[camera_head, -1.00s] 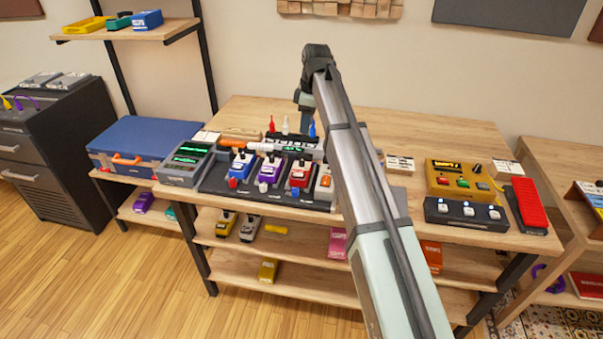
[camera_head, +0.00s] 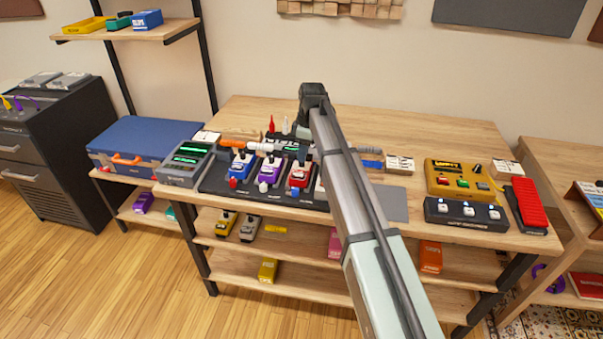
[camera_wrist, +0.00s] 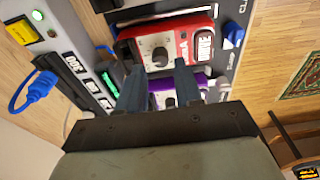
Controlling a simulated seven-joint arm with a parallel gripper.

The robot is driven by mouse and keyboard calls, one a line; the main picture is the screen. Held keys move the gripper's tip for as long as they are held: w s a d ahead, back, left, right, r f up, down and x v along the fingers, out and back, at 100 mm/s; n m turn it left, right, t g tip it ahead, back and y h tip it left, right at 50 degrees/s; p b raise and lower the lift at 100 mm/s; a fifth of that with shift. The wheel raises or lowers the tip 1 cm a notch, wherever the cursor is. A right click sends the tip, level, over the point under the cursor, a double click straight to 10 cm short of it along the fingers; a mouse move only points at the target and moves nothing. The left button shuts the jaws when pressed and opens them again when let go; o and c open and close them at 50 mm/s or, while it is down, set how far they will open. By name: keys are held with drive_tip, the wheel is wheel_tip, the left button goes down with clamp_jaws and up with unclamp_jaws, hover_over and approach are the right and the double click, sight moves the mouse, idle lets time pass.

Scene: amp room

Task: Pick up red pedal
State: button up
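The red pedal (camera_head: 299,179) sits on the dark pedalboard (camera_head: 262,203) on the wooden table, right of a purple pedal (camera_head: 268,172) and a blue pedal (camera_head: 241,167). In the wrist view the red pedal (camera_wrist: 178,44) shows its dark knob and a white label, just beyond my fingertips. My gripper (camera_wrist: 161,74) is open, with its two dark fingers spread and nothing visibly held. The purple pedal (camera_wrist: 172,84) shows partly between and below the fingers. In the head view my arm hides most of the gripper and the board's right end.
A grey device with green displays (camera_head: 187,160) stands left of the pedalboard. At the right are a yellow unit (camera_head: 458,180), a black three-switch unit (camera_head: 465,212) and a red-topped wah-like pedal (camera_head: 528,202). Red and white cable plugs stand behind the board. The table's back is clear.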

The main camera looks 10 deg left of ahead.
sight(301, 172)
drive_tip(key=shift+a+f, duration=0.1)
drive_tip(key=shift+f, duration=1.4)
drive_tip(key=shift+c, duration=0.4)
clamp_jaws()
